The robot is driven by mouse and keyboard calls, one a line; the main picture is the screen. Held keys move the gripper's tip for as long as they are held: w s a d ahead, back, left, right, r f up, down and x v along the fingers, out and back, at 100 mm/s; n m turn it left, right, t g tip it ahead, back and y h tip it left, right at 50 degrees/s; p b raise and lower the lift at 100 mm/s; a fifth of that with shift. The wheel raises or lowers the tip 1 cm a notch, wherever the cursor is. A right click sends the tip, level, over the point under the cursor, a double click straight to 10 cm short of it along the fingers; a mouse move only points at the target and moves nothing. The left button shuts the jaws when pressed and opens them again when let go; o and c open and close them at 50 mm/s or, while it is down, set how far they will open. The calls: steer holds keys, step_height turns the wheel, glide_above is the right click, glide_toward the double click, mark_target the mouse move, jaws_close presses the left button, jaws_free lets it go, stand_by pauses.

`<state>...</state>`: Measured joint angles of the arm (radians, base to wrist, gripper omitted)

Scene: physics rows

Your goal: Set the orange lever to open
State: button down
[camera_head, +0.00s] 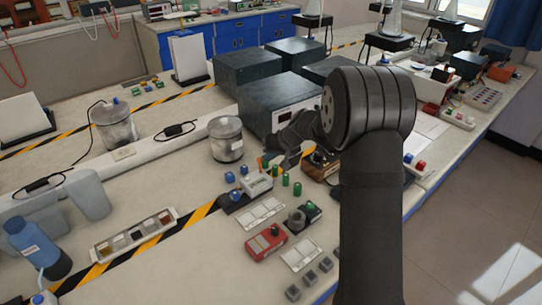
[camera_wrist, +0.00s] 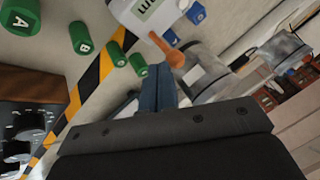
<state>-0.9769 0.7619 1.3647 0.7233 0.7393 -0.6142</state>
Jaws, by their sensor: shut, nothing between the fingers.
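The orange lever (camera_wrist: 166,48) shows in the wrist view as a short stick with a rounded end, at the edge of a pale box (camera_wrist: 150,12) with a label. In the head view the lever (camera_head: 260,163) is a small orange sliver by the pale box (camera_head: 257,184), just left of my gripper. My gripper (camera_head: 284,160) is shut and empty. Its fingertips (camera_wrist: 157,72) in the wrist view point towards the lever, close to its rounded end. I cannot tell whether they touch. The lever's position marks are not readable.
Green cylinders (camera_wrist: 84,38) and blue ones (camera_wrist: 196,13) stand around the box. A metal canister (camera_head: 226,140) is to the left and a dark instrument (camera_head: 270,105) behind. A red box (camera_head: 265,242) and label cards lie in front.

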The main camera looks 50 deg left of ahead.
steer(key=shift+s+r+n+t, duration=0.1)
steer(key=shift+s+n+t, duration=0.3)
steer(key=shift+s+t, duration=0.7)
steer(key=shift+s, duration=0.7)
steer(key=shift+w, duration=0.1)
steer(key=shift+w+f, duration=0.2)
steer(key=shift+w, duration=0.45)
steer(key=shift+w+d+r, duration=0.15)
steer(key=shift+w, duration=0.1)
steer(key=v, duration=1.2)
steer(key=shift+w+d, duration=0.4)
steer(key=shift+w, duration=0.1)
